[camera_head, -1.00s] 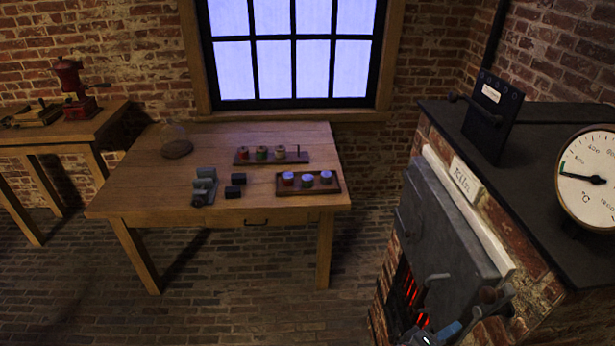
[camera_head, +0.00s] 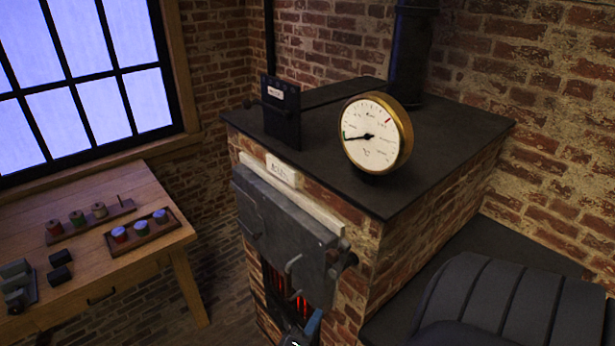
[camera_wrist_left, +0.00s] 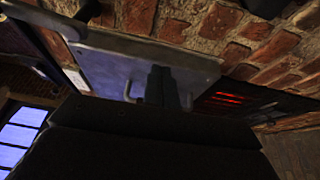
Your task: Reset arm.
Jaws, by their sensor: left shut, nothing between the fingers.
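My left gripper (camera_head: 306,331) shows only in part at the bottom edge of the head view, low in front of the kiln's fire opening. In the left wrist view its two dark fingers (camera_wrist_left: 162,84) lie together, shut with nothing between them. They overlap the grey kiln door (camera_wrist_left: 110,62) in that view; whether they touch it I cannot tell. The brick kiln (camera_head: 410,255) stands in the middle of the head view, with its grey door (camera_head: 280,235) over a red glow. My right gripper is not in view.
A round dial (camera_head: 370,136) and a black lever box (camera_head: 281,115) stand on the kiln top. A wooden table (camera_head: 130,275) at left holds a tray (camera_head: 113,247) of jars, a rack of spools and dark blocks. A dark ribbed shape fills the lower right.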

